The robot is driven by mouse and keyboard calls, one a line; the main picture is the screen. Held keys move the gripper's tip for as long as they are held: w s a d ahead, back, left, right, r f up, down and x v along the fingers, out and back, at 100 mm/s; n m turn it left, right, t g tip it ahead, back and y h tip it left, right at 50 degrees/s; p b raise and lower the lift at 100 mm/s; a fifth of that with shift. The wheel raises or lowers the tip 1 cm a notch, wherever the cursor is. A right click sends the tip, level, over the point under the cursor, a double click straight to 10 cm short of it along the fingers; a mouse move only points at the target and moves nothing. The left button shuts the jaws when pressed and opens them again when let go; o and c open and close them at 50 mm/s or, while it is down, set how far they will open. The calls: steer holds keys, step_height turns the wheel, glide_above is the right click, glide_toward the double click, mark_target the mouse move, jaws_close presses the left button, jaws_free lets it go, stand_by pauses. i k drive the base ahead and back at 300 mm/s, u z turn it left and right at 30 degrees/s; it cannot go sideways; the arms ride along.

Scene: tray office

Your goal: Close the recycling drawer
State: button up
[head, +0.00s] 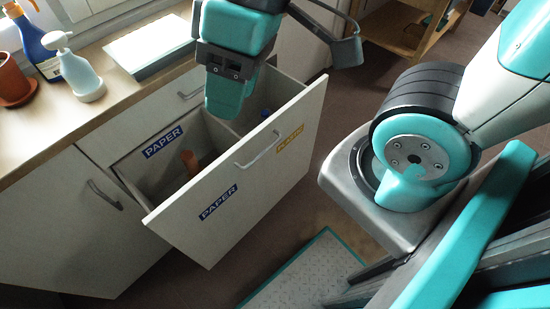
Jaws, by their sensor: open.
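The recycling drawer (222,212) stands pulled out from the cabinet. Its pale front panel carries a bar handle (259,150), a blue PAPER label and a yellow label at the right. Inside are two compartments: a brown object (190,162) stands in the one marked PAPER, and something blue (265,113) shows in the other. My gripper (228,100) is open and appears over the drawer's back part, on the cabinet side of the front panel. Its fingers are seen from behind, so the gap between them is hidden. I cannot tell its height above the drawer.
The wooden counter (120,100) holds a white spray bottle (75,70), a blue bottle (37,40), a plant pot (13,80) and a flat pale tray (150,45). A closed cupboard door is left of the drawer. Floor shows beyond the drawer front, with a teal-edged mat (300,280).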

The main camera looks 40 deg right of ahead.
mark_target(249, 167)
steer(key=z, duration=0.2)
steer(key=k, duration=1.15)
steer(key=u, duration=0.95)
